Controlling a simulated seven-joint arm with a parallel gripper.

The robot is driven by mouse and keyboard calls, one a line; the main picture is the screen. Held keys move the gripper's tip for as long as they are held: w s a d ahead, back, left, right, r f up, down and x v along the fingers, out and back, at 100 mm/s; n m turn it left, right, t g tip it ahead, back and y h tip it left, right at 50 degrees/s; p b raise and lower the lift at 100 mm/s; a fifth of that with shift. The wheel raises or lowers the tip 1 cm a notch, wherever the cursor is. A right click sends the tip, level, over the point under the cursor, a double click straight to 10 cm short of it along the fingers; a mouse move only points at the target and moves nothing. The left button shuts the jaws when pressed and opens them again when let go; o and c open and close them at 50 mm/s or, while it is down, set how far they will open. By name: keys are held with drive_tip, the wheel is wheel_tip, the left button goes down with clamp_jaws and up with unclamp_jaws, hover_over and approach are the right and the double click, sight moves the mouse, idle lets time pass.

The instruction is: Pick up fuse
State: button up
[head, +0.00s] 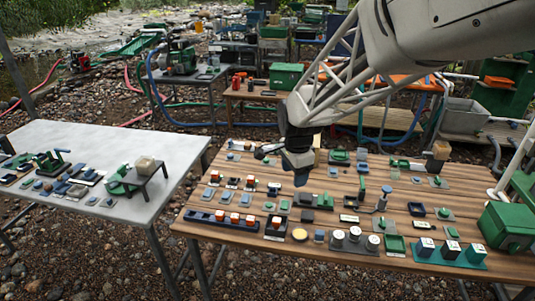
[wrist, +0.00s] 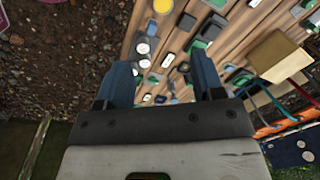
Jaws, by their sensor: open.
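My gripper (head: 298,180) hangs above the far-left part of the wooden table (head: 400,262), pointing down. In the wrist view its two blue fingers stand wide apart with nothing between them (wrist: 163,75). Many small parts lie on the table below, and I cannot tell which of them is the fuse. A dark blue rail (head: 222,221) with several orange-and-white pieces lies at the table's front left. Small blue, green and grey parts on plates sit around the gripper. The arm and gripper hide a part of the table's back.
A green box (head: 508,226) stands at the right edge. A green holder (head: 432,256) with white-topped blocks is at the front right. A wooden block (head: 440,150) stands at the back right. A grey table (head: 90,160) with more parts is at left, across a gap.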

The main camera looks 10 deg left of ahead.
drive_tip(key=w+a+f+m, duration=0.45)
drive_tip(key=a+f, duration=0.55)
drive_tip(key=a, duration=0.3)
drive_tip(key=m+g, duration=0.1)
drive_tip(key=m, duration=0.2)
hover_over(221, 213)
drive_tip(key=f, duration=1.1)
drive_tip(key=shift+d, duration=0.25)
drive_tip(key=shift+f, duration=1.25)
drive_tip(key=shift+a+f, duration=0.15)
drive_tip(key=shift+f, duration=2.45)
drive_tip(key=c, duration=1)
